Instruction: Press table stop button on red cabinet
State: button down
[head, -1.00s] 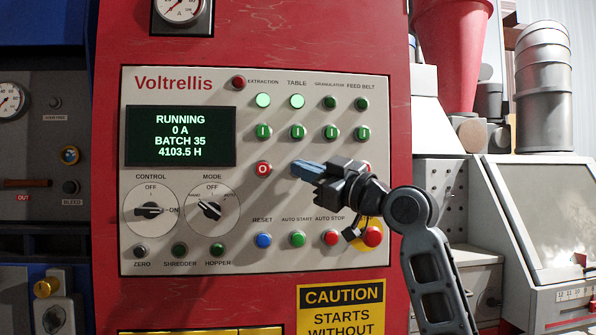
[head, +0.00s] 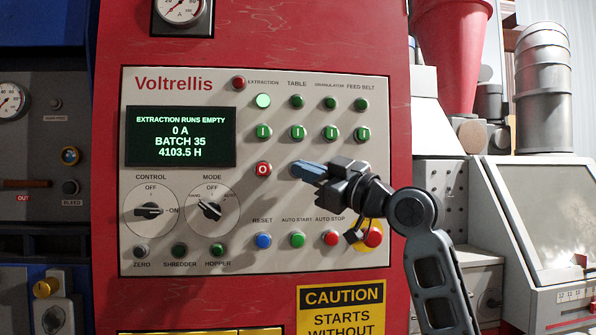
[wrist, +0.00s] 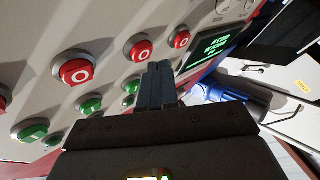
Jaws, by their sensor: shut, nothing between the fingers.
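The red cabinet (head: 250,40) carries a pale control panel (head: 240,200). The table column has a green lamp (head: 297,101), now dark, and a green start button (head: 297,132). The red table stop button below them is largely hidden behind my fingertips in the head view. In the wrist view a red stop button (wrist: 138,47), which appears to be the table one, sits just beyond my fingertips. My gripper (head: 297,169) is shut and empty, pointing at the panel. I cannot tell whether the tips touch the button.
The extraction stop button (head: 263,169) is just left of my fingertips. A red emergency button (head: 373,236) is below my gripper. The display (head: 181,136) reads "EXTRACTION RUNS EMPTY". The extraction lamp (head: 263,101) is lit.

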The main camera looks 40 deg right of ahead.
jog(key=shift+s, duration=0.1)
jog(key=s+a, duration=0.1)
jog(key=s, duration=0.1)
jog(key=s+a, duration=0.2)
jog(key=shift+s, duration=0.1)
dwell(0.6)
dwell(0.7)
jog(key=s+a+f+m+h, duration=0.15)
jog(key=f+m, duration=0.25)
jog(key=f, duration=0.6)
jog(key=a+f+m+h, duration=0.2)
jog(key=a+f+m, duration=0.1)
jog(key=f, duration=0.6)
jog(key=s+a+f+m+g+h, duration=0.1)
jog(key=s+a+f+m, duration=0.2)
jog(key=f, duration=0.4)
jog(key=s+a+f+g+h, duration=0.1)
jog(key=s+a+f+g, duration=0.1)
jog(key=s+f, duration=0.45)
jog(key=s+a+f+g, duration=0.2)
jog(key=s+a+f, duration=0.3)
jog(key=s+f, duration=0.6)
jog(key=s+a+r+n+g+y, duration=0.1)
jog(key=s+a+n+y, duration=0.1)
jog(key=s, duration=1.5)
jog(key=shift+r+n, duration=0.2)
jog(key=shift+n, duration=0.1)
